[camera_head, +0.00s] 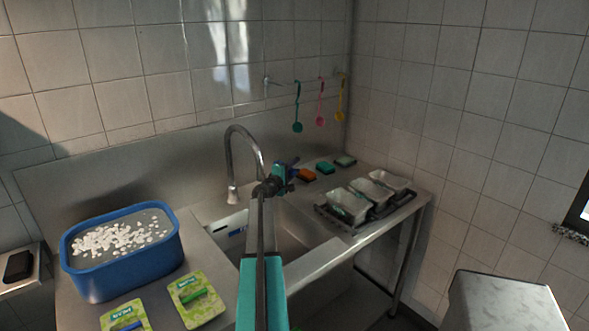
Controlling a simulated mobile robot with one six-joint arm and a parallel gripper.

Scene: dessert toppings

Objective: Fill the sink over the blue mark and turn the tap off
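The steel sink (300,243) is set into the counter in the middle, with much of its basin behind my arm. I cannot make out a stream of water or a water level. A small blue mark (238,231) shows on the sink's inner left wall. My gripper (288,175) is at the back of the sink, just right of the tap. Its fingers are too small and overlapped to read, and the tap's handle cannot be made out clearly.
A blue tub (125,275) with white pieces stands left. Two green packets (196,298) (126,316) lie in front. Right of the sink are an orange sponge (307,175), a teal sponge (326,168) and a dark rack (345,226) with white containers. Utensils (320,119) hang behind.

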